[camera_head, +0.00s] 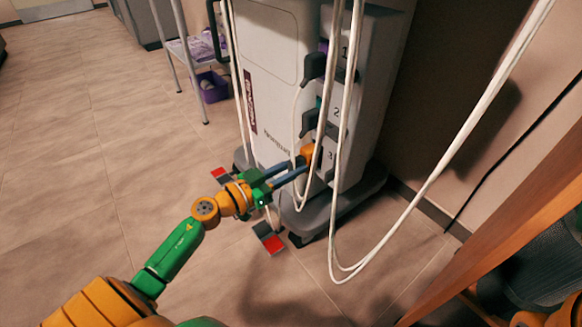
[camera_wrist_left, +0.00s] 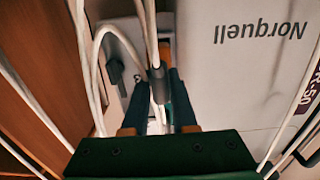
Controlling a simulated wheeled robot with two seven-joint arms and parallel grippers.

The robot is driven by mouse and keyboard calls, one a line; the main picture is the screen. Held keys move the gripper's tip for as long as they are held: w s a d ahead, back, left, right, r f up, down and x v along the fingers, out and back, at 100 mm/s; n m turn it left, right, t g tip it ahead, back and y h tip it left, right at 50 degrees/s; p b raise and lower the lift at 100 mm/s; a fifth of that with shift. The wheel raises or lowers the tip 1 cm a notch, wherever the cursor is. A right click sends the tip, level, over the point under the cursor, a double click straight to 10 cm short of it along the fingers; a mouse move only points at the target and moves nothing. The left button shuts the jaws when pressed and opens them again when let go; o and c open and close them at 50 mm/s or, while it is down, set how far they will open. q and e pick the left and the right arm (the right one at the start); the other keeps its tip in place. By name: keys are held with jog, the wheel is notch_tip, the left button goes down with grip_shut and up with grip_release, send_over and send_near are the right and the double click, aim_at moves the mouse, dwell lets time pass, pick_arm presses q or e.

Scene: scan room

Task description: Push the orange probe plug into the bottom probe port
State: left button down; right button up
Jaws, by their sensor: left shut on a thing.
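The orange probe plug (camera_head: 311,151) is at the lowest position on the side of the white scanner cart (camera_head: 275,97), by the number 3. My left gripper (camera_head: 301,166) is shut on it, its two blue-grey fingers reaching in from the left. In the left wrist view the fingers (camera_wrist_left: 160,78) point at the cart, and a bit of the orange plug (camera_wrist_left: 165,48) shows between them behind a dark cable end. The bottom probe port is hidden behind the plug, so I cannot tell how deep the plug sits. My right gripper is not in view.
White cables hang in front of the ports and loop low to the right. Dark plugs (camera_head: 314,66) sit at the upper positions, marked 1 and 2. The cart's grey base (camera_head: 335,213) stands near the wall. Open tiled floor lies to the left.

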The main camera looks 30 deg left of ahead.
aim_at(305, 161)
pick_arm(q)
jog(key=shift+p, duration=0.35)
dwell(0.3)
jog(key=shift+w+d, duration=0.2)
jog(key=shift+w, duration=0.35)
dwell(0.8)
jog(key=shift+p, duration=0.6)
jog(key=shift+w+d, duration=0.25)
jog(key=shift+w, duration=0.3)
dwell(0.7)
jog(key=shift+p, duration=0.45)
jog(key=shift+w+d, duration=0.25)
jog(key=shift+w, duration=0.3)
dwell(0.8)
jog(key=shift+p, duration=0.35)
jog(key=shift+f, duration=0.15)
dwell(0.9)
